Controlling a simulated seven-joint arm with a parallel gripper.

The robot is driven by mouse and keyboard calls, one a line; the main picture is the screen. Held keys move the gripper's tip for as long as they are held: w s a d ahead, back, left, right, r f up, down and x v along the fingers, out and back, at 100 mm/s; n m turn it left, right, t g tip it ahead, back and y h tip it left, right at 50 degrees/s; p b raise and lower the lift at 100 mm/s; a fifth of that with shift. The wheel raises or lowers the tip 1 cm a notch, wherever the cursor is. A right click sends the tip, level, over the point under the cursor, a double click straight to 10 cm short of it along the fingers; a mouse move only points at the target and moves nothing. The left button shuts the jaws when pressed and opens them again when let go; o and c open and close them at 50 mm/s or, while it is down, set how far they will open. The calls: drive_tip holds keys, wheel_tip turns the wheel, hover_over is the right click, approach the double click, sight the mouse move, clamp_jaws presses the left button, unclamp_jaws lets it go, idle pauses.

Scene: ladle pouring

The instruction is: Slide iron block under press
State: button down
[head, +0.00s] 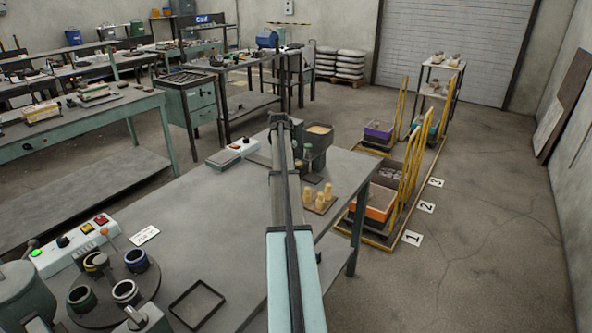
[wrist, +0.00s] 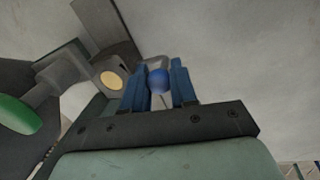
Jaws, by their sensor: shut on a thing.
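What the knob is fixed to is hidden. Left of the fingers is a grey part with a round tan face (wrist: 112,79). A grey angular piece (wrist: 98,24) lies above it. I cannot tell whether either is the iron block or part of the press. In the head view my arm reaches over the grey table (head: 213,210) to its far end and hides my gripper.
A round turntable with ring cups (head: 108,305), a button panel (head: 75,245) and an empty black frame (head: 197,305) are near left. The middle left of the table is clear.

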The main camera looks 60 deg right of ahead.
drive_tip(key=w, duration=0.4)
drive_tip(key=shift+w, duration=0.25)
drive_tip(key=c, duration=0.9)
unclamp_jaws()
drive_tip(key=shift+c, duration=0.2)
drive_tip(key=shift+r, duration=0.1)
wheel_tip(320, 180, up, 13)
drive_tip(key=a, duration=0.2)
drive_tip(key=shift+w+a+r, duration=0.2)
drive_tip(key=shift+a, duration=0.1)
drive_tip(key=shift+c, duration=0.2)
